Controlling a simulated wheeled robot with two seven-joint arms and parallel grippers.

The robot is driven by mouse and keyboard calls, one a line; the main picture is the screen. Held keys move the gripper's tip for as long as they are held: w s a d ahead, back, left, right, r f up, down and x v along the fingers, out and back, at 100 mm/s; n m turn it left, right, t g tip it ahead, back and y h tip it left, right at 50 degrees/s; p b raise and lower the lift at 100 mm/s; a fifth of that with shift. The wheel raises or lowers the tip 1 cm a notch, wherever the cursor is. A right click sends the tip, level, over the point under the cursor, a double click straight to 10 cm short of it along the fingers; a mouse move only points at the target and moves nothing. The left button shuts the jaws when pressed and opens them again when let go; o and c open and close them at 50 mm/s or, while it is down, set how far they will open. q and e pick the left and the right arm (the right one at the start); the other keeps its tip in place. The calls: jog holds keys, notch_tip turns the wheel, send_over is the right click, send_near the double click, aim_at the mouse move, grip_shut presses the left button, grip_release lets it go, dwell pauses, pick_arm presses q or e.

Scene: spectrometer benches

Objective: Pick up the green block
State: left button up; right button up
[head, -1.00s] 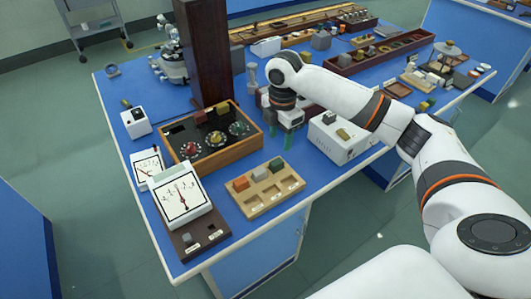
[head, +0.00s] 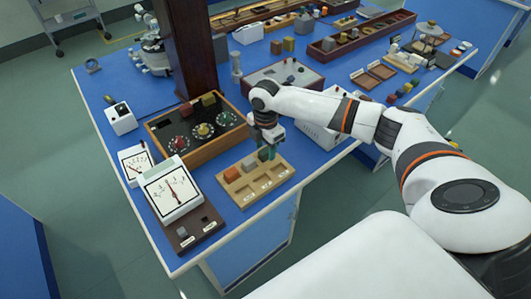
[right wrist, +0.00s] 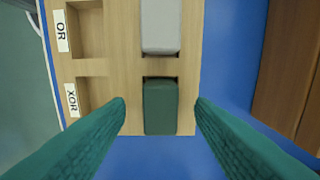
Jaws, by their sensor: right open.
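The dark green block (right wrist: 160,107) sits in an end compartment of the wooden tray (right wrist: 118,107), seen from above in the right wrist view. My right gripper (right wrist: 160,112) is open, with one teal finger on each side of the green block and a gap on both sides. In the head view the right gripper (head: 267,153) points down over the far right end of the tray (head: 283,177). There its fingers make the green block hard to tell apart. My left gripper is not in view.
A grey block (right wrist: 160,25) sits in the compartment beside the green one, and an orange block (head: 232,173) is farther left. A dial box (head: 203,153), a meter (head: 170,190) and a white box (head: 315,131) stand around the tray.

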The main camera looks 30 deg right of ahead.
jog(key=shift+f, duration=0.45)
jog(key=shift+c, duration=0.3)
jog(key=c, duration=1)
